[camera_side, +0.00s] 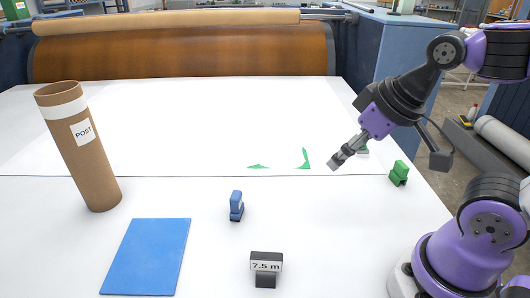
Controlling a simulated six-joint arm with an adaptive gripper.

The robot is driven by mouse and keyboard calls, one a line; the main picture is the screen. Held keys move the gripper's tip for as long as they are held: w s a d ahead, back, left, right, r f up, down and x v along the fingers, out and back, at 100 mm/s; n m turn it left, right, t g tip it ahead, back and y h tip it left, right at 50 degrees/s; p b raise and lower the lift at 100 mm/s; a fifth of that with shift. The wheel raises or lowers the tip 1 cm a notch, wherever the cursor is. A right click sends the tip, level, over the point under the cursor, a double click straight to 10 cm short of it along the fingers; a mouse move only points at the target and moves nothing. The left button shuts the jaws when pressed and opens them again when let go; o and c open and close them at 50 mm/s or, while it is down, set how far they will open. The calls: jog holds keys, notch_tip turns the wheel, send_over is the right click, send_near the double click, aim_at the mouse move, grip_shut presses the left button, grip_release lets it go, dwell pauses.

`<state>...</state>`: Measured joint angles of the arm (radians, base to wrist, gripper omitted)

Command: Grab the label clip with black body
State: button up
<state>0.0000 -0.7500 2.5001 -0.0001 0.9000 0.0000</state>
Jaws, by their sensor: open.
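The label clip with black body (265,281) stands upright on the white table near the front. It carries a white label reading "7.5 m" on its upper part. My gripper (335,163) is in the air above the table, to the right of and farther back than the black clip. It points down and to the left, well apart from the clip. It is open, and nothing shows between its fingers.
A blue clip (236,206) and a green clip (398,173) stand on the table (330,220). A cardboard tube (85,160) marked "POST" stands at left, behind a blue flat sheet (147,257). Green corner marks (303,159) lie near my gripper. A large brown roller (190,52) spans the back.

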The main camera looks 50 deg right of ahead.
jog(key=n+g, duration=0.6)
jog(key=n, duration=0.2)
send_over(266, 256)
jog(key=f, duration=0.6)
jog(key=shift+d, duration=0.35)
notch_tip(266, 256, down, 4)
jog(key=shift+r, duration=0.1)
jog(key=f, duration=0.5)
jog(key=shift+a+f, duration=0.3)
jog(key=shift+f, duration=0.1)
grip_shut()
